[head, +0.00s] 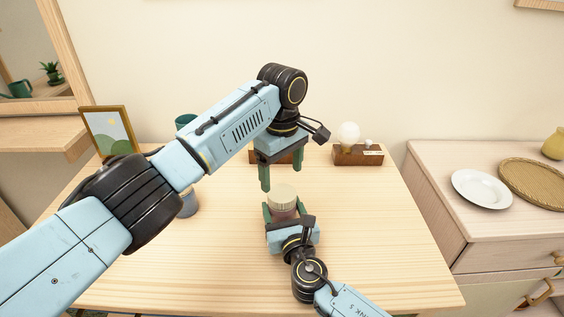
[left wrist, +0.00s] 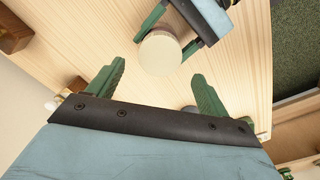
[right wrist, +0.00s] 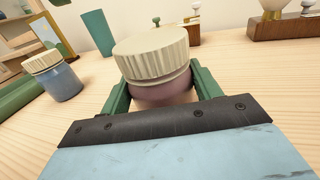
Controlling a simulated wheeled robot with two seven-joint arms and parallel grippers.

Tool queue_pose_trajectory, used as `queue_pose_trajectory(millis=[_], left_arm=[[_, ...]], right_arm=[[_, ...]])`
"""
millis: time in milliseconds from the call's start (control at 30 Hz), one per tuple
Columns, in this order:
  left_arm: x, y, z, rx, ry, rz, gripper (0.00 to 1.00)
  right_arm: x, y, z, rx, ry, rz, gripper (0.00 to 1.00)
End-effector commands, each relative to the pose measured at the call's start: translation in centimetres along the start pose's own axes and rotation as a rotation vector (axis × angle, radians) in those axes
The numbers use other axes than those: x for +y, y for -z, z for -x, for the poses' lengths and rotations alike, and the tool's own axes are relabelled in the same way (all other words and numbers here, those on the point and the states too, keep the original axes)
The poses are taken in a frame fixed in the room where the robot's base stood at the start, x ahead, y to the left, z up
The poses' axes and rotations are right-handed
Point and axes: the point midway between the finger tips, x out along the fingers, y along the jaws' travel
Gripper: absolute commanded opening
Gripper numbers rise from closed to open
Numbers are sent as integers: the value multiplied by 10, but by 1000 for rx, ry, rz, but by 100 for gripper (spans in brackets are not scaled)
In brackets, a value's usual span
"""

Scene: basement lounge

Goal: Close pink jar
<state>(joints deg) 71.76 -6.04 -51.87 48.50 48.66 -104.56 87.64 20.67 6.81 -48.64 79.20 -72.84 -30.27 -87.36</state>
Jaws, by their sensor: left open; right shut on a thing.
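The pink jar (right wrist: 165,95) stands upright on the wooden table, with a ribbed cream lid (right wrist: 152,52) sitting on its top. I cannot tell whether the lid is tight. My right gripper (head: 284,208) is shut around the jar's body, below the lid; its fingers also show in the right wrist view. My left gripper (head: 281,172) is open and empty above the jar, fingers pointing down. In the left wrist view the round lid (left wrist: 160,53) lies just beyond the open fingertips. In the head view the lid (head: 282,193) hides much of the jar.
A blue jar with a cream lid (right wrist: 62,80) stands to the left, partly behind my left arm in the head view. A teal cup (right wrist: 97,32), a picture frame (head: 110,132) and a wooden-based bulb lamp (head: 357,152) stand farther back. The table's right side (head: 385,220) is clear.

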Motion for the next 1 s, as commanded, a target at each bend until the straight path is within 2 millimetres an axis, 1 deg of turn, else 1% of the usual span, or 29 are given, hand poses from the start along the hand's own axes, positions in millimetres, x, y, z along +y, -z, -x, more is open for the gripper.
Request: queue_pose_trajectory(millis=[33,200,333,500,767,1000], left_arm=[[-1,0,-10,-2,3,1,79],[-1,0,-37,-2,4,1,79],[0,0,-50,-2,1,1,79],[0,0,-59,-1,1,0,79],[0,0,-59,-1,0,0,79],[0,0,-59,-1,0,0,47]], right_arm=[[0,0,0,1,0,0,0],[0,0,0,1,0,0,0],[0,0,0,1,0,0,0],[0,0,0,1,0,0,0],[0,0,0,1,0,0,0],[0,0,0,1,0,0,0]])
